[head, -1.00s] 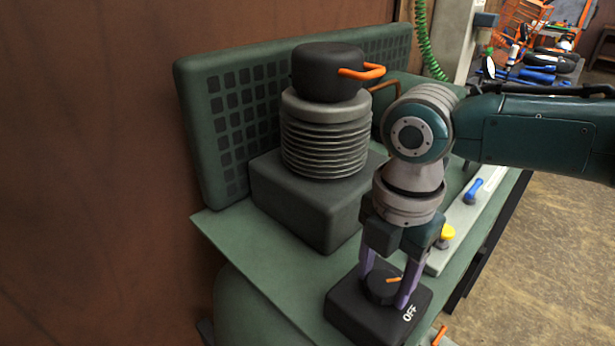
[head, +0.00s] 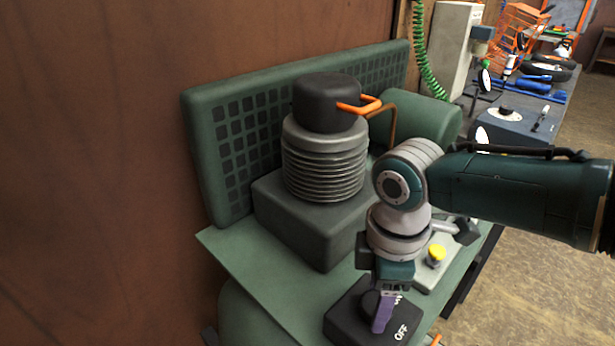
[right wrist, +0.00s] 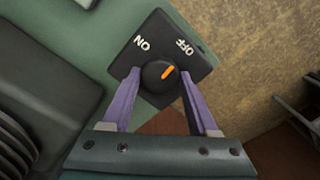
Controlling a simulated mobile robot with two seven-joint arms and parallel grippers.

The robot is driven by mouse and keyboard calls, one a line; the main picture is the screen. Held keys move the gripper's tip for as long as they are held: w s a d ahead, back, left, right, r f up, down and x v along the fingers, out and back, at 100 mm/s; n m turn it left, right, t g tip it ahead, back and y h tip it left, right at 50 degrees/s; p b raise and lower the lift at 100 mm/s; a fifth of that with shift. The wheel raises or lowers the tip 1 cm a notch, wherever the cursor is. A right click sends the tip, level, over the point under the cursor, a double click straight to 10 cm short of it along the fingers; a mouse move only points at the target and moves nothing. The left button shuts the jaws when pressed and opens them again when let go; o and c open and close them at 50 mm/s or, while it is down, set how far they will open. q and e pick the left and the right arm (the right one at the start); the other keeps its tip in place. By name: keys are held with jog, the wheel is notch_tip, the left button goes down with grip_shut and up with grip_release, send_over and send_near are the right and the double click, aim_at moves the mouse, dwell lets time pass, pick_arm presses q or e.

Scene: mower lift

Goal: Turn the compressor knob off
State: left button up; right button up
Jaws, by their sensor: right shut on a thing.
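The compressor knob (right wrist: 152,84) is a round black dial with an orange pointer, on a dark square box (right wrist: 150,48) marked ON and OFF. In the right wrist view the pointer is directed roughly toward the OFF mark. In the head view the box (head: 347,321) sits on the compressor's green base plate, with OFF on its near right. My right gripper (right wrist: 160,72) is shut on the knob, its purple fingers on either side. In the head view my right gripper (head: 382,310) hides most of the knob. My left gripper is not in view.
The compressor's ribbed cylinder (head: 322,170) with a black cap and orange handle stands behind and left of the knob. A green grille panel (head: 225,130) backs it. A cluttered bench stands farther back.

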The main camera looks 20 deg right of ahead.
jog(key=shift+m, duration=0.5)
jog(key=o, duration=1.4)
jog(key=shift+c, duration=0.2)
notch_tip(320, 180, up, 10)
jog(key=p, duration=0.3)
